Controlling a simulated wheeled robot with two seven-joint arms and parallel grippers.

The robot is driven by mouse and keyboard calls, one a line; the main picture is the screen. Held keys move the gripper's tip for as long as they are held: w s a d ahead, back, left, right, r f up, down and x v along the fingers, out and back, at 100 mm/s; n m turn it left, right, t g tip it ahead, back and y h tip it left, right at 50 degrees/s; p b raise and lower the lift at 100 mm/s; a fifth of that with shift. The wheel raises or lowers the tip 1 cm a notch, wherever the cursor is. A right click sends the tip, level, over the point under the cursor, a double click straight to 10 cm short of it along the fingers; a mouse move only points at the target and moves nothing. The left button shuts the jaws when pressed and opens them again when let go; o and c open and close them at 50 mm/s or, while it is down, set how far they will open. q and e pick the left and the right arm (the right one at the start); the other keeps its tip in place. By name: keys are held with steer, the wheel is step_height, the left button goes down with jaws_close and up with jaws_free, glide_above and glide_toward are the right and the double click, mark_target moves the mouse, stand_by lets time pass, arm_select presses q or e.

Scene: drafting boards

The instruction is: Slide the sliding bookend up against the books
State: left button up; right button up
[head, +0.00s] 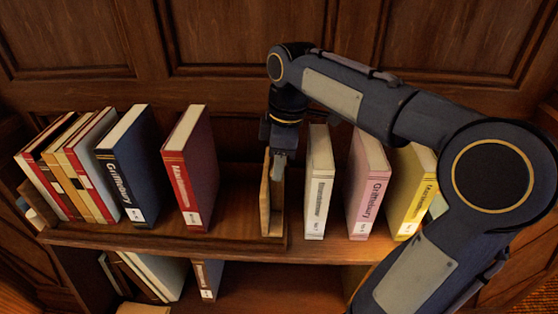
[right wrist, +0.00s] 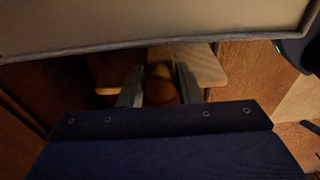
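The sliding bookend (head: 265,200) is an upright light-wood piece near the right end of a wooden tray (head: 235,243) on the shelf. Inside the tray, a red book (head: 192,170) stands nearest it, with a clear gap between them. A navy book (head: 130,170) and several leaning books (head: 75,165) stand farther left. My right gripper (head: 279,158) points down at the bookend's upper right part. In the right wrist view its fingers (right wrist: 160,86) are apart, with a rounded brown part between them; contact is too dark to tell. My left gripper is not in view.
Just right of the bookend stand a white book (head: 318,185), a pink book (head: 367,185) and a yellow book (head: 410,190). A wood-panelled wall (head: 245,35) is behind. More books (head: 155,275) are on the lower shelf. The tray floor between red book and bookend is clear.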

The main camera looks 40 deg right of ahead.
steer(key=c, duration=0.4)
steer(key=shift+a, duration=0.1)
steer(key=shift+c, duration=0.2)
steer(key=shift+w+a+p, duration=1.1)
steer(key=shift+w+a, duration=0.85)
steer(key=shift+a, duration=0.25)
steer(key=w+a+p, duration=0.2)
steer(key=w+a, duration=0.2)
steer(key=shift+a+p, duration=0.3)
